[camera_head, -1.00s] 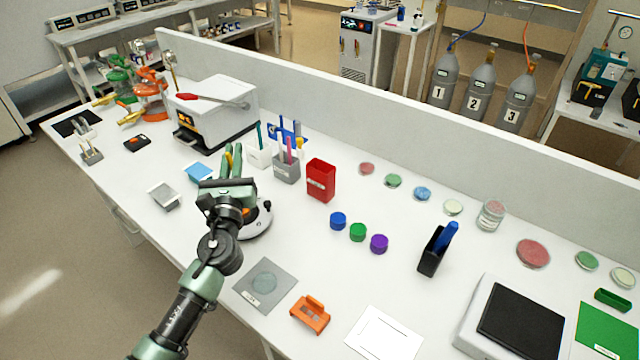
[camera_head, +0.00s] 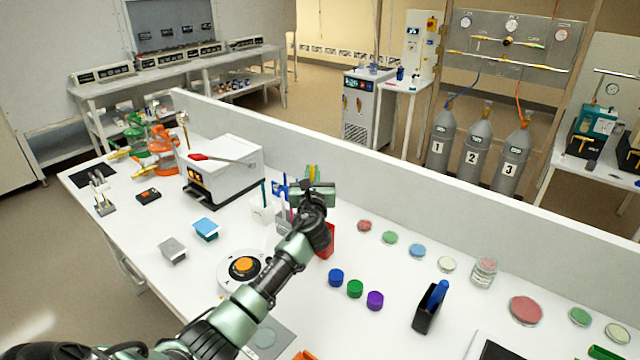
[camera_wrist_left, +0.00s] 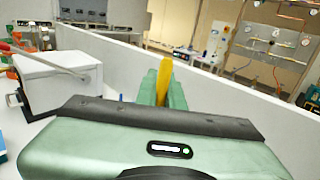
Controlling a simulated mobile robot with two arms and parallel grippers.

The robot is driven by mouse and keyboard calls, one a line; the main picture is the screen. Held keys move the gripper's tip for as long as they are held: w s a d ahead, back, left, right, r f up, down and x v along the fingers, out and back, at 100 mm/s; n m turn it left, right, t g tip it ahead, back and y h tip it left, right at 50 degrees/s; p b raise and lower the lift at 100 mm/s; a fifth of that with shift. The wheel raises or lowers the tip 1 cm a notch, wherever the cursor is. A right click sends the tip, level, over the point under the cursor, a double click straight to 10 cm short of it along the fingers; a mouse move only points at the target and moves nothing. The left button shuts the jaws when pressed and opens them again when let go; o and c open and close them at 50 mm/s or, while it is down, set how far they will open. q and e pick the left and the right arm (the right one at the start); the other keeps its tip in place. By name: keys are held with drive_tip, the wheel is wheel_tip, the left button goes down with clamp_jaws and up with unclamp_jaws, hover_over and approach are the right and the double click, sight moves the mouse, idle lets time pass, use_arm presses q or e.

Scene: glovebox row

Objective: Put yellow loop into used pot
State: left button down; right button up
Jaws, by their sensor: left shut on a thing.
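My left gripper (camera_head: 312,172) is shut on the yellow loop (camera_wrist_left: 164,78), which stands up between the green fingers in the left wrist view. In the head view the gripper is at the back of the bench, in front of the low white wall. The red pot (camera_head: 331,241) is partly hidden behind my left wrist; its label cannot be read, so I cannot tell whether it is the used pot. A grey pot (camera_head: 283,224) and a white pot (camera_head: 262,214) with sticks stand just left of my wrist. My right gripper is not in view.
A white box device (camera_head: 225,172) with a red-handled rod on top stands to the left. A round device with an orange knob (camera_head: 243,265) sits beside my forearm. Blue, green and purple caps (camera_head: 355,288) and several dishes (camera_head: 417,251) lie to the right.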

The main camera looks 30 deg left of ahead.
use_arm(q)
drive_tip(key=f+b, duration=0.2)
drive_tip(key=f, duration=0.1)
drive_tip(key=f+b, duration=0.5)
drive_tip(key=shift+w+f+b, duration=0.4)
drive_tip(key=shift+f+b, duration=0.6)
drive_tip(key=shift+f, duration=0.25)
drive_tip(key=shift+f, duration=0.5)
drive_tip(key=c, duration=1.5)
unclamp_jaws()
drive_tip(key=shift+o, duration=0.2)
drive_tip(key=shift+r, duration=0.1)
